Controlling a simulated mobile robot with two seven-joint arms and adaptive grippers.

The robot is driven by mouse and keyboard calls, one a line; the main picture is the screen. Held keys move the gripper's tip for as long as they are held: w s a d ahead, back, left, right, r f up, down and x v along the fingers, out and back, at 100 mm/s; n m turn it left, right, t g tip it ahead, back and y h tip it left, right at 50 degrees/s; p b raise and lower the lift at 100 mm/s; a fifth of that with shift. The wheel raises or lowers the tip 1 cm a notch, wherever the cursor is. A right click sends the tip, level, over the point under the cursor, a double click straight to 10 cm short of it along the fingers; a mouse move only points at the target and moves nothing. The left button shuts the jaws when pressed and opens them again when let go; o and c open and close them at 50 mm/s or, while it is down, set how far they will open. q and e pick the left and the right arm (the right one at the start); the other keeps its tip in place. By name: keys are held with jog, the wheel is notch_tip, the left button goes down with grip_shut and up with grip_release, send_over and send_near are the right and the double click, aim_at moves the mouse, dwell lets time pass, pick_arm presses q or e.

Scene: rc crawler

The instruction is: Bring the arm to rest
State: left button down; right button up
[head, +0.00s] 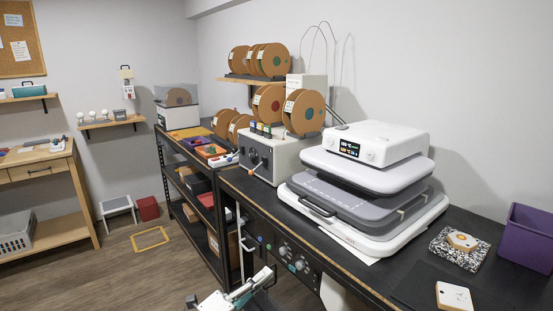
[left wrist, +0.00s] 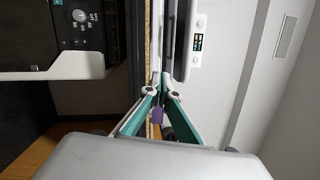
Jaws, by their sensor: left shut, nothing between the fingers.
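My left gripper (head: 262,275) shows at the bottom of the head view, in front of the black bench and below its top edge. Its white and green fingers are clear of the objects on the bench. In the left wrist view the gripper (left wrist: 160,84) has its two green fingers drawn together at the tips, with nothing held. The gripper is shut and empty. My right gripper is in neither view.
The black bench (head: 480,220) carries a white and grey press (head: 365,185), a grey control box (head: 270,155) and spools. A purple bin (head: 527,233) stands at the right. A knob panel (head: 285,250) is on the bench front. Open floor (head: 150,270) lies left.

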pick_arm(q)
jog(key=s+a+f+n+g+y, duration=0.1)
jog(key=s+a+f+n+y, duration=0.2)
jog(key=s+a+f+n, duration=0.2)
jog(key=s+a+f+n+g+y, duration=0.1)
jog(key=s+a+f+n+y, duration=0.3)
jog(key=s+f+n, duration=0.7)
jog(key=s+a+f+n+g+y, duration=0.1)
jog(key=s+a+f+n+y, duration=0.2)
jog(key=s+a+f+n, duration=0.4)
jog(key=s+f+n, duration=0.1)
jog(key=s+f, duration=0.2)
jog(key=f, duration=0.1)
jog(key=shift+s+a+f+g, duration=0.3)
jog(key=shift+a+f+g, duration=0.05)
jog(key=shift+f+g, duration=0.05)
